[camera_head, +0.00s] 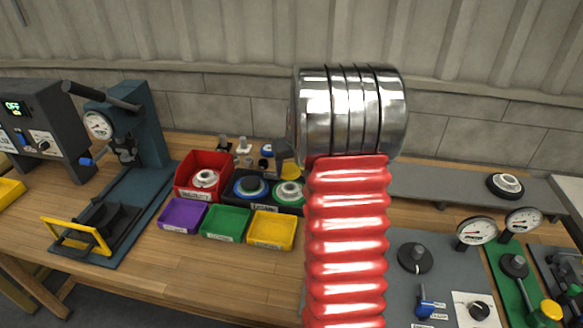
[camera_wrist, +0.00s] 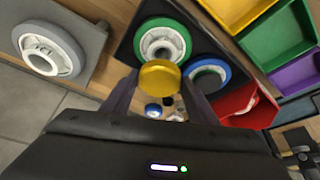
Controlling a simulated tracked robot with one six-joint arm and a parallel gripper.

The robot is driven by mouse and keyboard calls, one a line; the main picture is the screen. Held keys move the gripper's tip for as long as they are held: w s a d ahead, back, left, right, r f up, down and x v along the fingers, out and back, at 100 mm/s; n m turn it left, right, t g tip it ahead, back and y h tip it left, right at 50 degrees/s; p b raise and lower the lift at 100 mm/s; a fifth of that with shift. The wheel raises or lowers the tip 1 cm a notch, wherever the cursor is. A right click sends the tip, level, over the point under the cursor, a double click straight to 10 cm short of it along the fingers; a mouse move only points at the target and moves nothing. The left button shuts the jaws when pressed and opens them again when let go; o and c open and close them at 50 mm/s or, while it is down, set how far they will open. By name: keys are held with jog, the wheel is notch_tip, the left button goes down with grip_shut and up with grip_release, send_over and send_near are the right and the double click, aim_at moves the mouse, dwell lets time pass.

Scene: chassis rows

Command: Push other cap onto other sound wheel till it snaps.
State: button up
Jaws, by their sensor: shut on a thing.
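My gripper (camera_wrist: 158,88) is shut on a round yellow cap (camera_wrist: 160,76), which shows between its fingers in the wrist view. In the head view my arm hides most of the gripper (camera_head: 284,150); a bit of the yellow cap (camera_head: 291,171) shows beside it. The green-rimmed wheel (camera_wrist: 164,25) lies in a dark tray just beyond the cap, its pale hub partly covered by the cap in the wrist view. I cannot tell whether they touch. The blue-rimmed wheel (camera_head: 239,190) lies to its left in the head view, with a dark centre.
A red bin (camera_head: 183,191) holds a pale wheel (camera_head: 205,178). Purple (camera_head: 182,215), green (camera_head: 225,223) and yellow (camera_head: 271,230) bins stand in front. A grey-rimmed wheel (camera_head: 505,186) sits on the grey shelf (camera_head: 440,187). A blue press (camera_head: 140,130) stands left; gauges (camera_head: 476,231) stand right.

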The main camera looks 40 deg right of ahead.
jog(key=shift+f, duration=0.1)
send_over(291, 184)
jog(key=s+a, duration=0.2)
jog(key=shift+f, duration=2.2)
jog(key=shift+s+f, duration=0.15)
jog(key=shift+f, duration=1.2)
dwell(0.7)
jog(key=o, duration=1.1)
jog(key=shift+r, duration=0.1)
jog(key=v, duration=1.3)
jog(key=shift+r, duration=0.25)
